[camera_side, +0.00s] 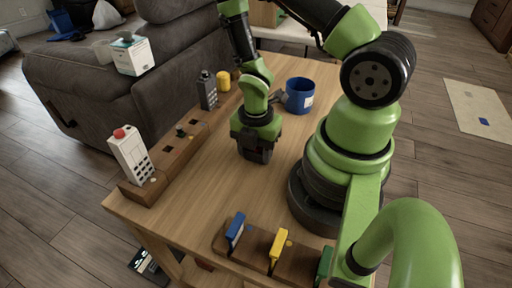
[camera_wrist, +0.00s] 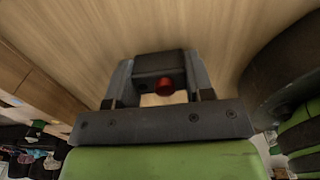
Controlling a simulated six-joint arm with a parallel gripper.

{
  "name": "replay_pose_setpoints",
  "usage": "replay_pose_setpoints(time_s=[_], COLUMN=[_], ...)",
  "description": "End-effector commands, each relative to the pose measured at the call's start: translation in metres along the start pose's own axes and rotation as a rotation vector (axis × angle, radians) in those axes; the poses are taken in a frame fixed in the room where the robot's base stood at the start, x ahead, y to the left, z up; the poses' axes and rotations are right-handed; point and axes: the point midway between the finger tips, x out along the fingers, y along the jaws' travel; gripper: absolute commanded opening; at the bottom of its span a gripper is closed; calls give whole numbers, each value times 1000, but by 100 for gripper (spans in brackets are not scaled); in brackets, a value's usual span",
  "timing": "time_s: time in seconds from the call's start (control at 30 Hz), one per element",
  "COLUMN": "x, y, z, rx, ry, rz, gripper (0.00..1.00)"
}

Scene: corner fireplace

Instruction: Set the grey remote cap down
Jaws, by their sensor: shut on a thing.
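My gripper (camera_side: 257,152) points down over the middle of the wooden table (camera_side: 215,180). In the wrist view its jaws (camera_wrist: 160,88) are shut on a dark grey block, which I take to be the grey remote cap (camera_wrist: 150,64). A round red part shows on the near side of the block. In the side view the held piece is mostly hidden by the jaws, and I cannot tell whether it touches the table.
A yellow piece (camera_side: 223,81) and a blue mug (camera_side: 299,96) stand behind. A front rack (camera_side: 257,246) holds blue, yellow and green pieces.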

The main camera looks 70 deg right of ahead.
Motion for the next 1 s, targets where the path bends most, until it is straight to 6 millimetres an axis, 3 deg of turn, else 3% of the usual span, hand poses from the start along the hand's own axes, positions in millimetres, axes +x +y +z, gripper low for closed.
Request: replay_pose_setpoints(time_s=[0.03, 0.13, 0.57, 1.0], x=[1, 0, -9, -76], y=[0, 0, 1, 2], z=[0, 0, 0, 1], rx=[0, 0, 0, 1], ry=[0, 0, -1, -6], rz=[0, 0, 4, 9], gripper=[53, 74, 74, 74])
